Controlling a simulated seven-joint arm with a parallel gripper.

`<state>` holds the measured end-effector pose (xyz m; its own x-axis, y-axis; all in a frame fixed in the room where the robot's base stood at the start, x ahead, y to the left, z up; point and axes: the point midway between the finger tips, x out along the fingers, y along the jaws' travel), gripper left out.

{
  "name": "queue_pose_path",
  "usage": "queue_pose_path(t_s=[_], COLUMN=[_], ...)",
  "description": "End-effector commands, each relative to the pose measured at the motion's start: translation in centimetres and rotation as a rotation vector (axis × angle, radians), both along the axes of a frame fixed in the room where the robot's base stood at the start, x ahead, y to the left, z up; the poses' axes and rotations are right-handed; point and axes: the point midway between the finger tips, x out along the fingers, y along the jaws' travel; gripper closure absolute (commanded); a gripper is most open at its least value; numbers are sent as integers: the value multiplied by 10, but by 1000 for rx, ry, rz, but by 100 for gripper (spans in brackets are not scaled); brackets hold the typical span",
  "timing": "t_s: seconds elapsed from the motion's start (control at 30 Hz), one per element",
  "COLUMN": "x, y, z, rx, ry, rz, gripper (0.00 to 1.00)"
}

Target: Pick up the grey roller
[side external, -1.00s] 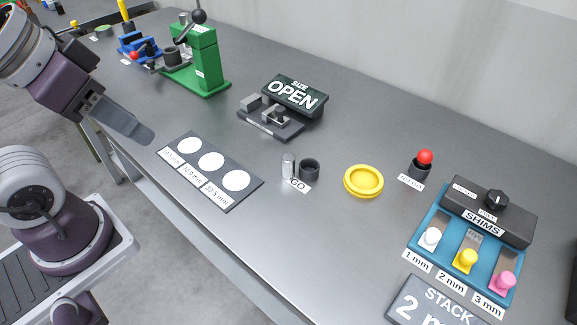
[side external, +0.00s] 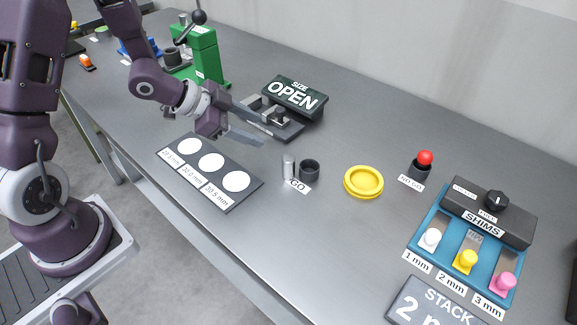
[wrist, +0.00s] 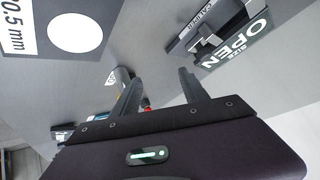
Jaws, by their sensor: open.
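The grey roller (side external: 288,167) is a small upright metal cylinder on the table, just left of the dark GO ring (side external: 309,169). In the wrist view a grey cylinder (wrist: 122,75) that looks like the roller shows behind the left finger, partly hidden. My gripper (side external: 267,138) is open and empty, with its fingers spread. It is above the table, to the upper left of the roller in the side view and apart from it. The wrist view shows my gripper (wrist: 160,88) with bare table between the fingertips.
A clamp fixture with an OPEN sign (side external: 295,95) stands close behind the fingers. A dark mat with white circles (side external: 211,162) lies to the left. A yellow dish (side external: 364,181), red-knobbed NO GO gauge (side external: 425,158) and shim rack (side external: 487,225) stand right. A green press (side external: 205,60) is behind.

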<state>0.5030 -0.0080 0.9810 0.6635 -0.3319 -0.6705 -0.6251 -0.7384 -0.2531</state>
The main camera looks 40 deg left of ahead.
Motion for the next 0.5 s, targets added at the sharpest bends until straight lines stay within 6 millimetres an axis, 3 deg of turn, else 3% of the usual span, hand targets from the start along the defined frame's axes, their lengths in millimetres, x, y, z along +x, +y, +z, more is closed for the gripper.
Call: queue_pose_path(t_s=[0.03,0.1,0.27,0.5], x=[-8,-19,-35,-16], y=[-13,-32,-52,-74], z=[-20,-31,-32,-39], rx=[-99,-237,-423,-444], ry=[-1,-31,-79,-87], rz=[-60,-131,-195,-206], gripper=[48,48,48,48])
